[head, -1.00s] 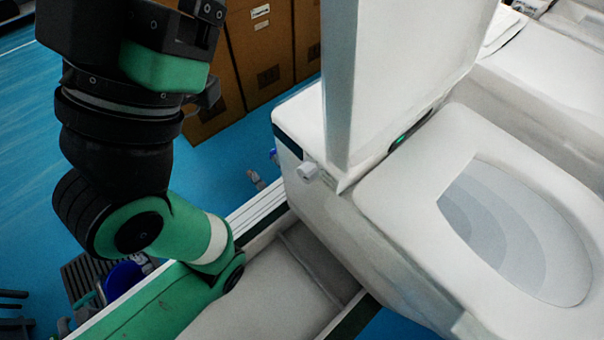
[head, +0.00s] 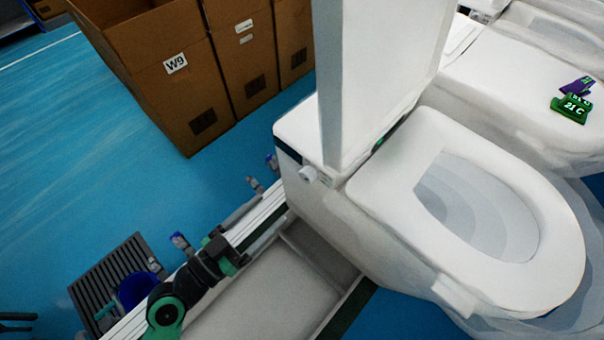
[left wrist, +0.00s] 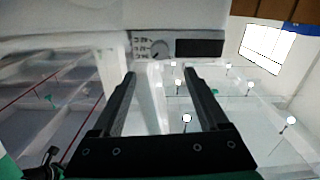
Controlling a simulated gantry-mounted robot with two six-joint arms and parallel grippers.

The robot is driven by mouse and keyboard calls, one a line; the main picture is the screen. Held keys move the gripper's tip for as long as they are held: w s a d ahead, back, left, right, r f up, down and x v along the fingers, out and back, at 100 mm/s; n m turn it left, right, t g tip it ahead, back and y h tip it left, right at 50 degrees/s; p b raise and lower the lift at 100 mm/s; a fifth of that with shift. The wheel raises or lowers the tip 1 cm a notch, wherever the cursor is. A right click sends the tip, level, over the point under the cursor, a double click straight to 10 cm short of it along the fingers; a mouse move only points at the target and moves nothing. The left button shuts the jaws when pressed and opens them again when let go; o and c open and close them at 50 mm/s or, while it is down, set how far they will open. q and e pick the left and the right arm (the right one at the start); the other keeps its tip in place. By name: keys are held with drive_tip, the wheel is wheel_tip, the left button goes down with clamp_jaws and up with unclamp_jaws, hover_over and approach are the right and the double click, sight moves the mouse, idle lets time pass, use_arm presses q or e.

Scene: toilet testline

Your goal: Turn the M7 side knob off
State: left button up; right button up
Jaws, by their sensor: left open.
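A small pale side knob (head: 308,173) sticks out from the side of the white toilet (head: 345,225), below its raised lid. My left gripper (head: 228,252) is low and left of the knob, apart from it, above the white rail. In the left wrist view my left gripper (left wrist: 160,76) is open with nothing between its two dark fingers. Beyond the fingertips, a grey panel (left wrist: 182,45) shows a round dial (left wrist: 157,50), small markings and a dark window. I cannot tell whether this dial is the same knob. My right gripper is not in view.
Brown boxes (head: 165,75), one marked W9, stand behind on the blue floor (head: 90,170). A white rail (head: 258,212) runs beside the toilet. A dark grate (head: 105,275) and blue bucket (head: 140,288) lie at lower left. Another toilet (head: 510,75) stands right.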

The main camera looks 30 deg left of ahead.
sight(304, 178)
use_arm(q)
drive_tip(key=p+x, duration=0.1)
drive_tip(key=x, duration=1)
drive_tip(key=shift+w+d, duration=0.1)
drive_tip(key=shift+w, duration=0.2)
drive_tip(key=shift+c, duration=0.4)
clamp_jaws()
